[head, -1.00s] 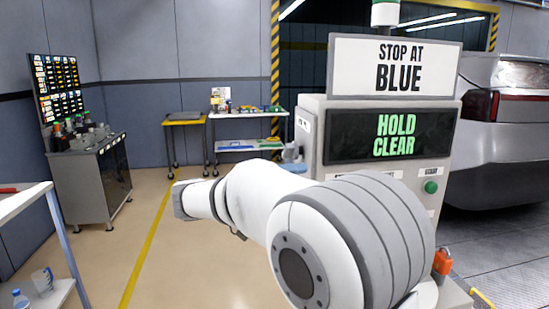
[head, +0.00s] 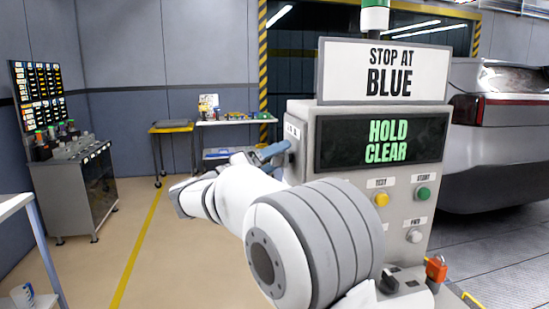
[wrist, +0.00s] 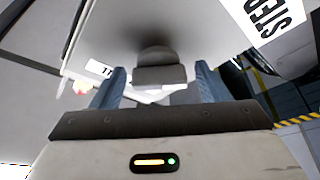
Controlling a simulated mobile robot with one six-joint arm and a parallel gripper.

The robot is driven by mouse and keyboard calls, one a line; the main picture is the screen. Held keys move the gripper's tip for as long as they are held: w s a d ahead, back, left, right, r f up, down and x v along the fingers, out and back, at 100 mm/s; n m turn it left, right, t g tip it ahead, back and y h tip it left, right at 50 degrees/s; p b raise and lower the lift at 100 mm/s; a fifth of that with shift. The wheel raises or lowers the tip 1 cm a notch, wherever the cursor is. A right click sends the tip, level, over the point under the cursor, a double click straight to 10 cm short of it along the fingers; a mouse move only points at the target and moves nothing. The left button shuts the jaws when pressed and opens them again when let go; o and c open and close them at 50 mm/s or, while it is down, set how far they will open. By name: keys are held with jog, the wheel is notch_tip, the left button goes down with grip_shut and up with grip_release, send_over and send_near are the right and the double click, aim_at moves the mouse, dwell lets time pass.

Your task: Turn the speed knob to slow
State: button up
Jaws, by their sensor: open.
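A dark grey knob-like block (wrist: 158,76) with a rounded dark part above it shows in the wrist view on a pale grey surface. I cannot read a speed label or its setting. My gripper (wrist: 160,88) is open, with one blue finger on either side of this block; contact is not clear. In the head view, my gripper's blue fingers (head: 274,153) are at the left side of the grey control console (head: 300,112), below a small white label. A black knob (head: 388,281) also sits low on the console's front, partly behind my arm.
The console front has a yellow button (head: 382,200), a green button (head: 423,194), a white button (head: 415,236) and a red padlock (head: 436,269). A silver car (head: 495,150) stands right. A grey cabinet (head: 75,190) stands left, with open floor between.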

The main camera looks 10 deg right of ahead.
jog(key=c, duration=1)
jog(key=shift+o, duration=0.2)
